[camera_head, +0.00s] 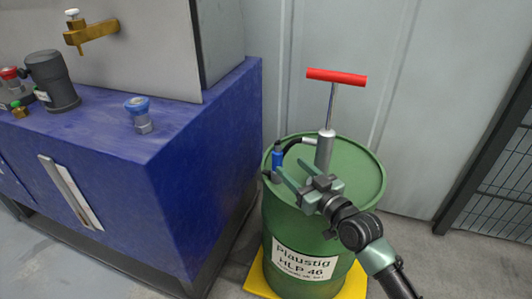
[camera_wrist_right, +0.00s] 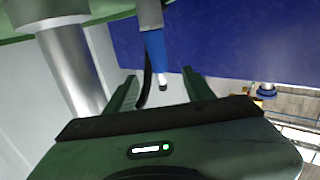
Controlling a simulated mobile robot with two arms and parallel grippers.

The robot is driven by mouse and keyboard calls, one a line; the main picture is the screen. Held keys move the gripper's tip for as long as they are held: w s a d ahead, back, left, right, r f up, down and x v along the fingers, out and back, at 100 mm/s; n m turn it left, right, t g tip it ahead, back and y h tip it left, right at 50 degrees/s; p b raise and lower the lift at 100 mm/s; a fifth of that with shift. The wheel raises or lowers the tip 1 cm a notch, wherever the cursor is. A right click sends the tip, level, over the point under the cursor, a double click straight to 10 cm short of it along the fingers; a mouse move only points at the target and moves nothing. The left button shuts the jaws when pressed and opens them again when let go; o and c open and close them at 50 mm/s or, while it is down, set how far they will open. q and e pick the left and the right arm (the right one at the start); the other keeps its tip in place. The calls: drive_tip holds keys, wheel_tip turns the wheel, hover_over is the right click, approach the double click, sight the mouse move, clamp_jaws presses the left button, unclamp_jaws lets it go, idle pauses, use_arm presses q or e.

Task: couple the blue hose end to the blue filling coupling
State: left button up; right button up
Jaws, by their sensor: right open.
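The blue hose end (camera_head: 277,156) stands at the left of the green drum's top, by the hand pump, on a black hose. In the right wrist view the blue hose end (camera_wrist_right: 155,48) shows between the fingers, its tip near the fingertips. My right gripper (camera_head: 274,173) is open around or just short of it; I see no contact. Its two fingers also show in the wrist view (camera_wrist_right: 160,80). The blue filling coupling (camera_head: 138,113) sits upright on the blue power unit at the left, with nothing on it. My left gripper is out of view.
The green drum (camera_head: 300,228) stands on a yellow base (camera_head: 353,283). The pump (camera_head: 325,150) with its red T-handle (camera_head: 337,77) rises behind my right gripper. The blue unit (camera_head: 190,150) also carries a dark cylinder (camera_head: 52,82) and a brass tap (camera_head: 92,31). A mesh fence (camera_head: 505,175) stands right.

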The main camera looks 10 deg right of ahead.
sight(281, 155)
drive_tip(key=w, duration=0.3)
drive_tip(key=shift+a+r, duration=0.4)
drive_tip(key=shift+w+a, duration=0.1)
drive_tip(key=shift+w, duration=0.25)
drive_tip(key=b+x, duration=0.1)
drive_tip(key=x, duration=0.2)
drive_tip(key=shift+w+a+f, duration=0.1)
drive_tip(key=shift+w+f, duration=0.05)
drive_tip(key=shift+w, duration=0.15)
drive_tip(key=shift+w+a, duration=0.15)
drive_tip(key=shift+w, duration=0.4)
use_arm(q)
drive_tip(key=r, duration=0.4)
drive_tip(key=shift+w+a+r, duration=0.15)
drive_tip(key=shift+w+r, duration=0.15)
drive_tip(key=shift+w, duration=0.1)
use_arm(e)
clamp_jaws()
